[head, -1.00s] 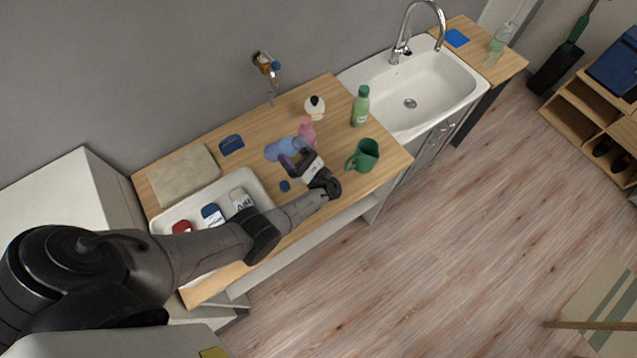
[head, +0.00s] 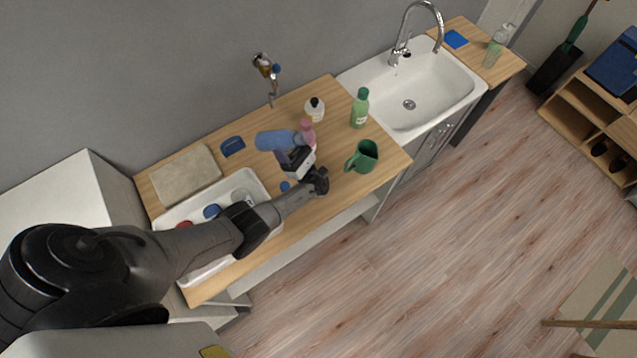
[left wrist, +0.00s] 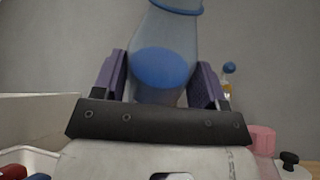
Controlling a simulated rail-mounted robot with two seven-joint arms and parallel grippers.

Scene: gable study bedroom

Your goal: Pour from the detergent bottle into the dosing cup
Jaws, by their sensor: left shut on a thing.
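My left gripper (head: 290,155) is shut on a blue bottle (head: 276,140), which I take to be the detergent bottle. The bottle is held over the wooden counter and lies across the head view, its rounded end to the left. In the left wrist view the translucent grey-blue bottle (left wrist: 165,65) stands between both fingers, with a blue rim at the top of the picture. A small blue piece (head: 285,186) lies on the counter beside my gripper; I cannot tell whether it is the dosing cup or a cap. My right gripper is not in view.
A green mug (head: 362,156) stands right of my gripper. A pink bottle (head: 307,131), a white bottle (head: 315,109) and a green bottle (head: 360,108) stand behind. A white tray (head: 168,218) holding several items and a beige board (head: 185,176) are left.

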